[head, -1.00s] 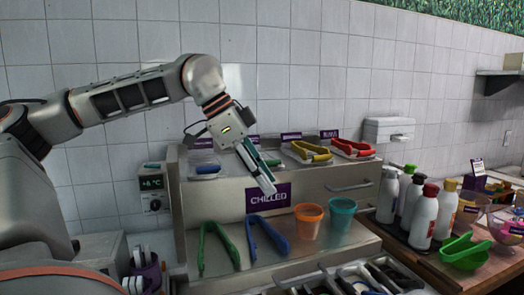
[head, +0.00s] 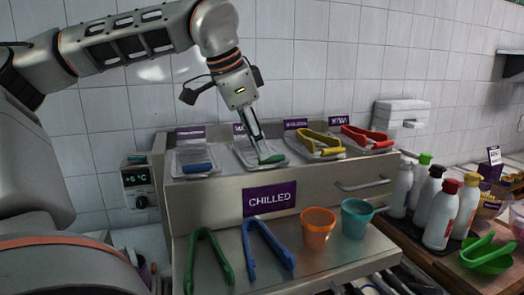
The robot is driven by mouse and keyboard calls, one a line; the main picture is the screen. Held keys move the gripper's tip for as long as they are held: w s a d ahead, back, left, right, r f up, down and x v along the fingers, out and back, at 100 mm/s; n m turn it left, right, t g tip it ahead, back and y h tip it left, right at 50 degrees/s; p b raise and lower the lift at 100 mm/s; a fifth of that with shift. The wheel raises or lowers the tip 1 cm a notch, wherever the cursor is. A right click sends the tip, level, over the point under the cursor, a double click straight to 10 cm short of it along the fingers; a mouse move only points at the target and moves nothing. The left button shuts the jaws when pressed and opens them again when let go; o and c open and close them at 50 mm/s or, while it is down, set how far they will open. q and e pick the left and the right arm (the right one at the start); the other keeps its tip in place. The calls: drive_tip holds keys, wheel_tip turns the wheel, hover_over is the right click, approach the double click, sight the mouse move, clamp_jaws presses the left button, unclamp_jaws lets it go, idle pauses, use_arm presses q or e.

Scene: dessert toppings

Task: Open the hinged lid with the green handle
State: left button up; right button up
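The green handle (head: 272,159) is at the front edge of a clear lid (head: 246,155) on top of the steel chilled unit (head: 215,205). The lid looks closed, lying nearly flat. My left gripper (head: 263,154) reaches down from above over this lid, its fingertips at or just beside the green handle's left end. I cannot tell whether they touch it. The fingers look close together, but they are seen edge-on and the gap is not clear. My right gripper is not in view.
A lid with a blue handle (head: 198,168) lies left; yellow tongs (head: 320,143) and red tongs (head: 366,137) lie right. Green tongs (head: 208,258), blue tongs (head: 268,250), an orange cup (head: 318,229) and a teal cup (head: 356,219) stand on the lower shelf. Bottles (head: 440,215) stand far right.

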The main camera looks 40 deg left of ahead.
use_arm(q)
drive_tip(key=shift+x, duration=1.7)
clamp_jaws()
drive_tip(key=shift+a+r, duration=0.15)
